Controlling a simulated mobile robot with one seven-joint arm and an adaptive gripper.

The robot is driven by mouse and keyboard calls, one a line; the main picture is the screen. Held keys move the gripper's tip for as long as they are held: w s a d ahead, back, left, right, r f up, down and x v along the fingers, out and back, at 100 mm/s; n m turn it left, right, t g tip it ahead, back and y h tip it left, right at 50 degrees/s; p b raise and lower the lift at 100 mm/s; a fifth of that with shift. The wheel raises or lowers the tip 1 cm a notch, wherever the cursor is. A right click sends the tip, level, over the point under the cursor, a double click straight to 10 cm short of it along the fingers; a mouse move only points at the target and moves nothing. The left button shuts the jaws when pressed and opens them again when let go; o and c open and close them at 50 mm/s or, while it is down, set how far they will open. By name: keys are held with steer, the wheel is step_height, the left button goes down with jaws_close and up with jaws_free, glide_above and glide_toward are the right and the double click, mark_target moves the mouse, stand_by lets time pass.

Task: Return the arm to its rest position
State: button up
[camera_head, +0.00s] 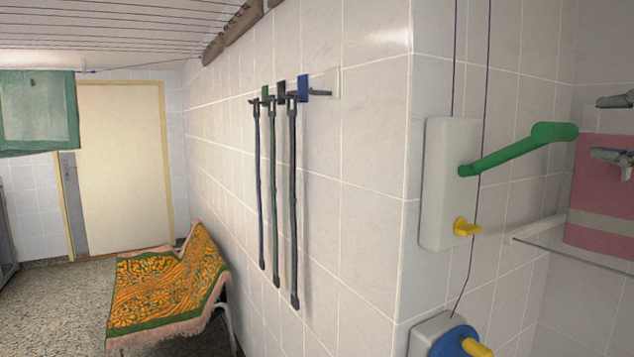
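My gripper (607,128) reaches in from the right edge, with only its two grey fingers showing. The fingers stand apart, one above the other, with a clear gap and nothing between them. They point left and show in front of the wall and a pink towel. I cannot tell whether the lower finger touches the towel. The rest of my arm is out of view.
A pale box (447,185) on the wall has a green lever (515,150) reaching toward the fingers and a yellow knob (465,227). The pink towel (598,190) hangs by a white rail (540,228). Leads hang left. A towel-covered bench (165,290) stands farther left.

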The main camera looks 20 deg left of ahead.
steer(key=shift+s+d, duration=0.4)
steer(key=shift+d, duration=0.1)
steer(key=s+a+f+n+g+h+p, duration=0.2)
steer(key=s+a+f+n+h+p, duration=0.25)
steer(key=f, duration=0.55)
steer(key=s+a+f+n+g+h+p, duration=0.1)
steer(key=s+a+f+h+p, duration=0.2)
steer(key=s+f+h+p, duration=0.4)
steer(key=s+d+f+n+g+h, duration=0.1)
steer(key=s+d+f, duration=0.1)
steer(key=f, duration=0.3)
steer(key=s+d+f+g+h, duration=0.1)
steer(key=s+d+f+h, duration=0.1)
steer(key=f, duration=0.3)
steer(key=shift+s+d+f+n, duration=0.35)
steer(key=shift+s, duration=0.25)
steer(key=shift+c, duration=0.8)
steer(key=shift+a, duration=0.2)
